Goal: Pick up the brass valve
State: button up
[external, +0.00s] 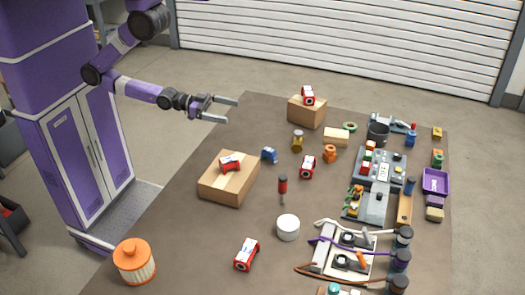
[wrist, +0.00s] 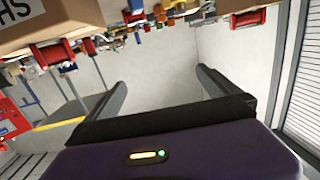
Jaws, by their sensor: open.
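A small upright brass-coloured piece (external: 297,141), which looks like the brass valve, stands on the brown work surface (external: 215,265) in the external view. It is just in front of the cardboard box at the back. My gripper (external: 231,111) is open and empty, in the air over the far left edge of the surface, to the left of the brass piece and apart from it. In the wrist view my gripper (wrist: 161,77) has its two fingers spread with nothing between them. I cannot pick out the brass piece surely there.
Cardboard boxes (external: 306,112) (external: 240,190) carry red-and-white parts. A blue part (external: 269,155), an orange part (external: 329,154) and a red-and-white part (external: 307,167) stand near the brass piece. Grey pump assemblies and a purple bin (external: 435,181) crowd the right side.

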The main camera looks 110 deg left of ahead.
jog(key=n+g+y, duration=0.1)
jog(key=n+y, duration=0.1)
send_near(298, 138)
notch_tip(298, 138, up, 7)
jog(key=w, duration=0.1)
jog(key=shift+g, duration=0.9)
jog(key=f, duration=0.1)
jog(key=w+a+f, duration=0.2)
jog(key=shift+w+f, duration=0.25)
jog(key=shift+f, duration=0.15)
jog(key=f, duration=0.1)
jog(key=f+g, duration=0.1)
jog(key=shift+s+d+f+m+h, duration=0.2)
jog(key=shift+s+f+m+h, duration=0.1)
jog(key=shift+s, duration=0.05)
jog(key=shift+d+f, duration=0.1)
jog(key=shift+f, duration=0.15)
jog(key=shift+p+x, duration=0.65)
jog(key=shift+x, duration=3.15)
jog(key=shift+s+f, duration=0.1)
jog(key=shift+f, duration=0.05)
jog(key=shift+c, duration=0.2)
jog(key=c, duration=1.4)
jog(key=shift+c, duration=1.4)
